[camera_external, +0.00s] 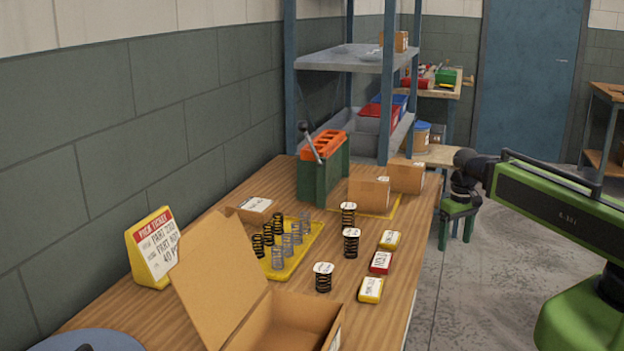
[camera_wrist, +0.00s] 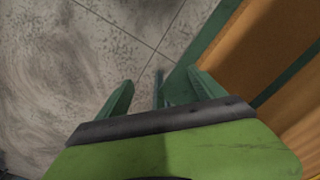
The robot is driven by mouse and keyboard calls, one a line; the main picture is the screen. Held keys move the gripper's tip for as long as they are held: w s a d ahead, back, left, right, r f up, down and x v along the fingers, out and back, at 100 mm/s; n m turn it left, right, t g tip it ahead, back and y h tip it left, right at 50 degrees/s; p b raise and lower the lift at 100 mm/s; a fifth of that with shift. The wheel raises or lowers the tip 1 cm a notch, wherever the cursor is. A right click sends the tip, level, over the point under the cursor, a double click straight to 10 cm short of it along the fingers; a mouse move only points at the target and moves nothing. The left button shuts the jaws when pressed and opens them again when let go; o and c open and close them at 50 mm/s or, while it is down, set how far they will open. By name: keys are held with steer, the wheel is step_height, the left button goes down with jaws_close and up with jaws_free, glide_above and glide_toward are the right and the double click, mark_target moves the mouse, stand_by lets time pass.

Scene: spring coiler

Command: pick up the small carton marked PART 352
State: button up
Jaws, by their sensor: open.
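Three small cartons with white labels lie in a row near the right edge of the wooden bench in the external view: a yellow one at the back (camera_external: 390,239), a red one in the middle (camera_external: 380,262) and a yellow one in front (camera_external: 370,289). Their print is too small to read, so I cannot tell which is PART 352. My gripper (camera_external: 456,241) points down beyond the bench's right edge, apart from all the cartons. In the wrist view my gripper (camera_wrist: 160,80) is open and empty over the floor, and no carton shows there.
The bench (camera_external: 340,221) carries an open cardboard box (camera_external: 265,306), a yellow tray (camera_external: 297,262) of springs, three capped springs standing left of the cartons, a green-and-orange tool (camera_external: 322,168) and brown boxes (camera_external: 369,191). The bench edge (camera_wrist: 245,60) is at right in the wrist view.

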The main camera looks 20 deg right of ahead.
step_height(320, 180, up, 21)
steer(key=w+p, duration=0.2)
steer(key=p, duration=1.9)
step_height(320, 180, up, 9)
steer(key=n+p, duration=0.9)
steer(key=n, duration=0.1)
glide_above(369, 195)
steer(key=w+d, duration=0.1)
steer(key=w, duration=0.1)
steer(key=f+b, duration=0.5)
steer(key=b, duration=0.1)
steer(key=f+b, duration=1.1)
steer(key=f, duration=0.1)
steer(key=shift+w+d+f+b, duration=0.25)
steer(key=shift+b, duration=0.15)
steer(key=shift+r, duration=0.15)
jaws_close()
